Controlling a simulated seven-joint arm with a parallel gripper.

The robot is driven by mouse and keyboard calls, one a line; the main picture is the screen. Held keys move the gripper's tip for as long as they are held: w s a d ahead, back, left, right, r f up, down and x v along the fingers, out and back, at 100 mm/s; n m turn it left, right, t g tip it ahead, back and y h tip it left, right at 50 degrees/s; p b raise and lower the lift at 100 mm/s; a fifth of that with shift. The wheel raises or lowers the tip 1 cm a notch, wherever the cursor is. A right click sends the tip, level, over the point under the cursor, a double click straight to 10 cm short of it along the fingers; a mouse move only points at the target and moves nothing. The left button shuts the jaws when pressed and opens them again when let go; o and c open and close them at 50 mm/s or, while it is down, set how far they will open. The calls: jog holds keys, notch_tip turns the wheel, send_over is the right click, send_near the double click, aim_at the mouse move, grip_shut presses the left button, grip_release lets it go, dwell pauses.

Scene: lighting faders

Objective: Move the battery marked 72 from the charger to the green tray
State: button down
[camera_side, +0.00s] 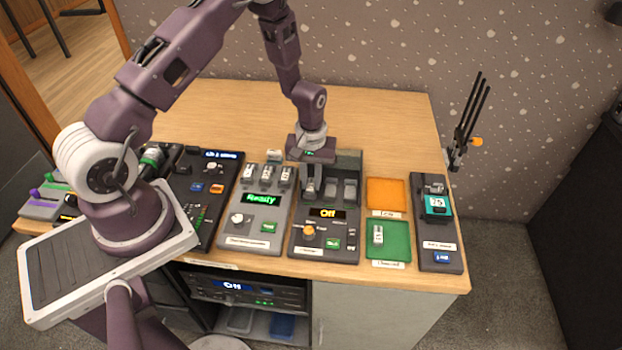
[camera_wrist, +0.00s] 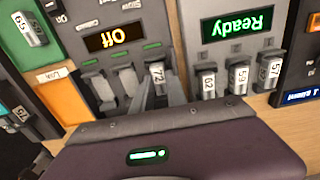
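The battery marked 72 (camera_wrist: 157,73) stands in an end slot of the charger whose display reads Off (camera_side: 327,213); that display also shows in the wrist view (camera_wrist: 114,37). My gripper (camera_side: 311,187) points down at that slot, the leftmost in the side view. In the wrist view my gripper's fingers (camera_wrist: 159,92) lie on either side of the battery, close to it. I cannot tell whether they press on it.
An orange tray (camera_side: 386,193) lies behind the green tray. Left of the charger, a unit reading Ready (camera_side: 262,199) holds batteries marked 62, 59 and 57. A dark unit with a teal block (camera_side: 437,207) stands at the right. The table behind is clear.

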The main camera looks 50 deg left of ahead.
jog(key=shift+r, duration=1.25)
jog(key=shift+r, duration=0.25)
dwell(1.8)
jog(key=shift+r, duration=2.5)
notch_tip(320, 180, up, 4)
send_over(311, 184)
